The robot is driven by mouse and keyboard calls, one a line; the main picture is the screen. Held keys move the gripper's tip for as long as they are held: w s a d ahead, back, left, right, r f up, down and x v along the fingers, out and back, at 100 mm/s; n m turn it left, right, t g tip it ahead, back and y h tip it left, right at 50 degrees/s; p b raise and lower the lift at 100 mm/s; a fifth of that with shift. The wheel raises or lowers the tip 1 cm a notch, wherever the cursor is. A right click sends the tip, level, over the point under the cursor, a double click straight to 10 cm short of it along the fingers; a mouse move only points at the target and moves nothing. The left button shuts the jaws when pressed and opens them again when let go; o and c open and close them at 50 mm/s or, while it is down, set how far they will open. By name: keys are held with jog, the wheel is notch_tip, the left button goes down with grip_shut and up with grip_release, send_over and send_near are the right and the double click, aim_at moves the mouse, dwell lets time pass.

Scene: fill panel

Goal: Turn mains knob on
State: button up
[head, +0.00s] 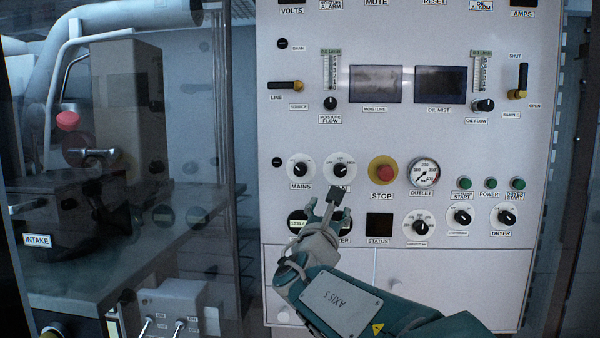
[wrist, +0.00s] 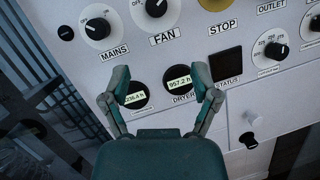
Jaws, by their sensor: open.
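The MAINS knob (head: 301,168) is a black knob on a white round dial, at the left of the panel's knob row. It also shows at the upper left in the wrist view (wrist: 98,29), above its MAINS label. Its pointer setting is too small to read surely. My gripper (head: 327,212) is below and right of the MAINS knob in the head view, in front of the round hour displays. In the wrist view its two fingers (wrist: 161,88) are spread apart with nothing between them. The gripper is apart from the knob.
The red STOP button (head: 384,171) and OUTLET gauge (head: 424,173) are farther right. Round displays (wrist: 178,80) lie below. A glass-fronted bay with an INTAKE box (head: 38,241) is left.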

aim_at(300, 172)
jog(key=w+a+r+n+t+y, duration=0.1)
jog(key=w+a+n+t+y, duration=0.1)
jog(key=a+n+y, duration=0.4)
jog(key=shift+w+a+r+m+h, duration=0.15)
jog(key=shift+w+r+h, duration=0.4)
jog(key=shift+w, duration=1)
jog(key=shift+w+d+r+m+h, duration=0.1)
jog(key=shift+w+r+h, duration=0.15)
jog(key=shift+w+r, duration=1)
jog(key=shift+w+a+r+m+h, duration=0.15)
jog(key=shift+w+r+h, duration=0.25)
jog(key=shift+w, duration=1.45)
grip_shut()
